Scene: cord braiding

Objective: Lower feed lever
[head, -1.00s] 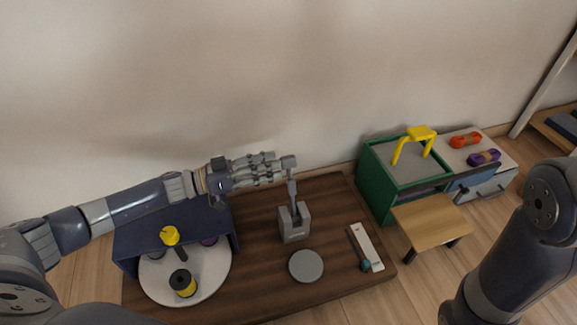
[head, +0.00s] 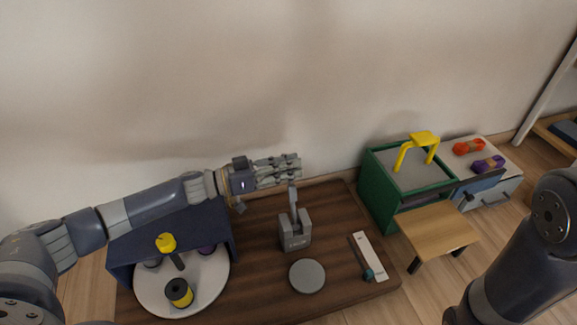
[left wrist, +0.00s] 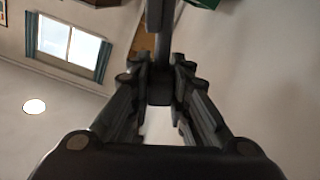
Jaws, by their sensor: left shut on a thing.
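The feed lever (head: 292,200) stands upright in its grey block (head: 295,232) on the dark wooden board. My left gripper (head: 291,167) reaches in from the left and is shut on the lever's top end. The fingers hide the grip of the lever in the head view. In the left wrist view the lever shaft (left wrist: 158,45) runs up from between the two fingers (left wrist: 157,88). My right arm shows at the right edge of the head view, but its gripper is out of view.
A white turntable (head: 205,290) with yellow and black spools stands under a navy hood (head: 125,245). A grey disc (head: 307,276) and a white slotted strip (head: 366,250) lie on the board (head: 335,215). A green box (head: 382,195) and a small wooden stool (head: 438,229) stand at the right.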

